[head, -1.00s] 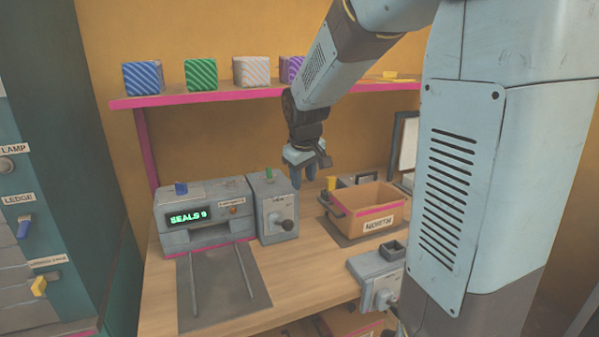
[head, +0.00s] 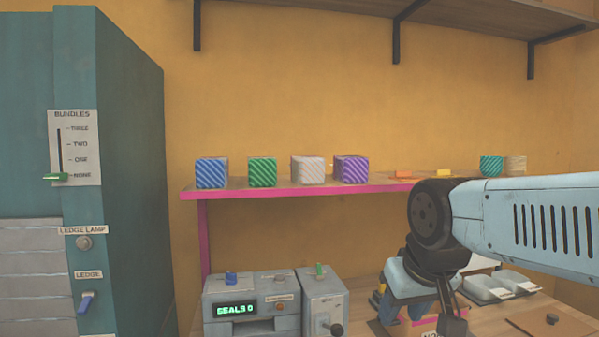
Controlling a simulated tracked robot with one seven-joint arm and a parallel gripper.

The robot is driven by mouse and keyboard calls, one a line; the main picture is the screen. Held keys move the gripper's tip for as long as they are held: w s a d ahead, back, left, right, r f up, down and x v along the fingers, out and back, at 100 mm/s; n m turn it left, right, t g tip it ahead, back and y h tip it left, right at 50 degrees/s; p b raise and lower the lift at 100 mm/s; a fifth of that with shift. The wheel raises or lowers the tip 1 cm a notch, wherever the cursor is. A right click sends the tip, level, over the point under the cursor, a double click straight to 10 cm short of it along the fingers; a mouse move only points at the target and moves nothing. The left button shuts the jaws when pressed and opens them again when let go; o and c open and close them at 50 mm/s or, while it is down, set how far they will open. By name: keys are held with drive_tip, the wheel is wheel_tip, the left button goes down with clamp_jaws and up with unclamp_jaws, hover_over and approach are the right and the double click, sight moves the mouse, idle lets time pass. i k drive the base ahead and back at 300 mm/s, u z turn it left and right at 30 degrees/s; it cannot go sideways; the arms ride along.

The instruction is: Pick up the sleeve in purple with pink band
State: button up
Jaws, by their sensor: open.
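A purple block with pale diagonal stripes (head: 351,170) stands on the pink-edged shelf (head: 240,193), at the right end of a row of striped blocks. It is the only purple thing I see; a separate pink band on it cannot be made out. My gripper (head: 416,312) is open, with nothing seen between its fingers. It hangs below the shelf, to the right of the purple block and well apart from it.
White-orange (head: 308,170), green (head: 262,172) and blue (head: 211,173) striped blocks stand left of the purple one. A teal striped piece (head: 490,166) stands farther right. The grey "SEALS 0" machine (head: 250,308) is below. An upper shelf (head: 470,14) overhangs; the wall between is clear.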

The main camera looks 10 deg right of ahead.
sight(347, 170)
drive_tip(key=z, duration=1.45)
drive_tip(key=i, duration=0.1)
drive_tip(key=u, duration=2.85)
drive_tip(key=k, duration=0.9)
drive_tip(key=z, duration=0.85)
drive_tip(key=i, duration=1)
drive_tip(key=z, duration=0.05)
